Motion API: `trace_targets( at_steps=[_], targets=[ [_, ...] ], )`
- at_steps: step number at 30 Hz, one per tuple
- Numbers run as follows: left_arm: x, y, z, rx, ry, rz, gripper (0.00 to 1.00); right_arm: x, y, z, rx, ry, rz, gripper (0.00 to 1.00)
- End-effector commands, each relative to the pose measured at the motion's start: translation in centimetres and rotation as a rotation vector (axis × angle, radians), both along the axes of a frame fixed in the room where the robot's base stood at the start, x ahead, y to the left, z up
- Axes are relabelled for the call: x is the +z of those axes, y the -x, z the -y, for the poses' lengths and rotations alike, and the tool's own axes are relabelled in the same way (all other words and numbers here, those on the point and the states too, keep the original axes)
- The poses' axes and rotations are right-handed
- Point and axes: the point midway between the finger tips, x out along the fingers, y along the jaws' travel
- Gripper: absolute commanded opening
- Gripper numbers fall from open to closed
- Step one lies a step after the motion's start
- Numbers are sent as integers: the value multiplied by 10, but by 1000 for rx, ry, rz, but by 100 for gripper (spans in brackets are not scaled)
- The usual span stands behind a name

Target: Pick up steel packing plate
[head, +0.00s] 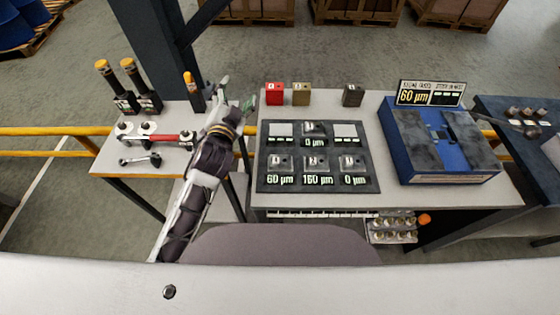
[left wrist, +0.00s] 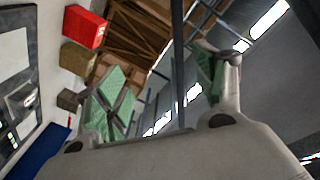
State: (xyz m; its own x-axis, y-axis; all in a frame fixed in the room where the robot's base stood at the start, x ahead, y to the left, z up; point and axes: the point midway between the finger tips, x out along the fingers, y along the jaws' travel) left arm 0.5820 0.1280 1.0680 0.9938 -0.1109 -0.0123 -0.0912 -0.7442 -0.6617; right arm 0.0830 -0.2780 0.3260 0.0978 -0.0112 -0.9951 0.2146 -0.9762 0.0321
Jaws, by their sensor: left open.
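No part is plainly marked as the steel packing plate. A dark grey block (head: 352,95) stands at the back of the right table, and a brass-coloured block (head: 301,94) and a red block (head: 275,93) stand to its left. A dark board (head: 319,186) in front of them bears several small grey metal pieces, such as the one over "0 µm" (head: 314,128). My left gripper (head: 236,95) is open and empty, near the table's back left corner, left of the red block. The left wrist view shows its spread fingers (left wrist: 165,88) with nothing between them. My right gripper is not in view.
A blue gauge box (head: 437,140) with a 60 µm sign stands at the right of the table. A left table holds a red-handled tool (head: 153,138) and orange-capped cylinders (head: 110,82). A dark column (head: 160,50) rises behind my left arm. The table's front right is fairly clear.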

Motion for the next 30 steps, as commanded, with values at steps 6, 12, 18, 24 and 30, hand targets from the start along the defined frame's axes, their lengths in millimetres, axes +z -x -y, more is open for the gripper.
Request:
trace_targets(
  at_steps=[6, 12, 18, 24, 30],
  targets=[
    [69, -4, 45, -122, -128, 267, 70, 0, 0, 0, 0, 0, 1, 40],
    [120, 8, 90, -242, -256, 503, 70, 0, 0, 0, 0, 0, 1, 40],
    [157, 33, 138, -372, -396, 729, 70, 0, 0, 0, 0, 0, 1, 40],
    [178, 65, 184, -509, -546, 945, 70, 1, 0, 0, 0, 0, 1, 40],
    [180, 100, 225, -657, -710, 1145, 70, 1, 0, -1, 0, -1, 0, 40]
  ],
)
